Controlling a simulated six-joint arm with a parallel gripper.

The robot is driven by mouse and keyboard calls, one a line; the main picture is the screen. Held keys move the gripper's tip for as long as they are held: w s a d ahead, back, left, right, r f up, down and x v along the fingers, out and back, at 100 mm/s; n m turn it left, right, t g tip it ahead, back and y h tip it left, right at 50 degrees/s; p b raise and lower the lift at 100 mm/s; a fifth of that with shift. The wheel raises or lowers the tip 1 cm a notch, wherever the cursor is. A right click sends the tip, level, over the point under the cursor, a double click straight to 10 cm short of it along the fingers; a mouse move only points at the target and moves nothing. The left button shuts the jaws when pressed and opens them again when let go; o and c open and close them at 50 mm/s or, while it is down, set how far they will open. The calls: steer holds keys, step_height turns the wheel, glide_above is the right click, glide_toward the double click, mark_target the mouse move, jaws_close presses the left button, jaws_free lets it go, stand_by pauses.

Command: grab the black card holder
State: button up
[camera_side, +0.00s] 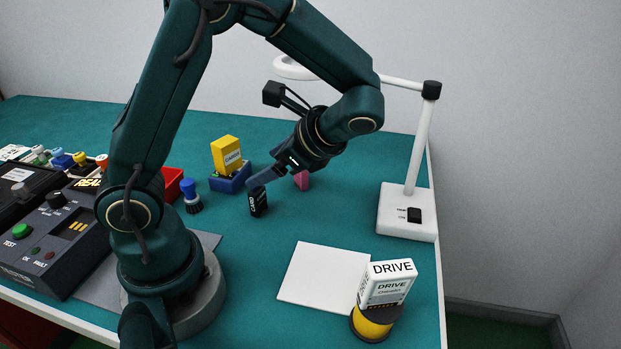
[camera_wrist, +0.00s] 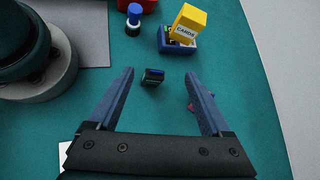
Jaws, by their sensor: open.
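The black card holder (camera_side: 258,203) is a small dark block with white lettering, standing on the green table. In the wrist view the holder (camera_wrist: 152,79) shows between my fingertips, nearer the left one. My gripper (camera_side: 265,177) is open and empty, pointing down at the holder from just above it in the side view. In the wrist view both fingers of my gripper (camera_wrist: 161,74) are spread apart with clear gaps to the holder. I cannot tell the exact height gap.
A yellow cards box (camera_side: 227,153) sits in a blue tray (camera_side: 232,183) behind the holder. A blue-topped stamp-like item (camera_side: 191,196) stands to the left. A white pad (camera_side: 325,277), DRIVE box (camera_side: 388,283) and lamp (camera_side: 407,211) lie right.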

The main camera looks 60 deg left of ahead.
mark_target(260, 192)
steer(key=f+m, duration=0.1)
steer(key=f+m+y, duration=0.1)
steer(key=f, duration=0.1)
steer(key=f+g+y, duration=0.1)
steer(key=f, duration=0.1)
steer(key=shift+w+a+f+m, duration=0.15)
steer(key=shift+w+f+m, duration=0.05)
steer(key=shift+w+m, duration=0.2)
steer(key=shift+s+f+y, duration=0.15)
steer(key=shift+f+y, duration=0.15)
steer(key=shift+s+f, duration=0.15)
steer(key=shift+f, duration=0.05)
steer(key=shift+x, duration=2.45)
steer(key=shift+c, duration=0.4)
jaws_close()
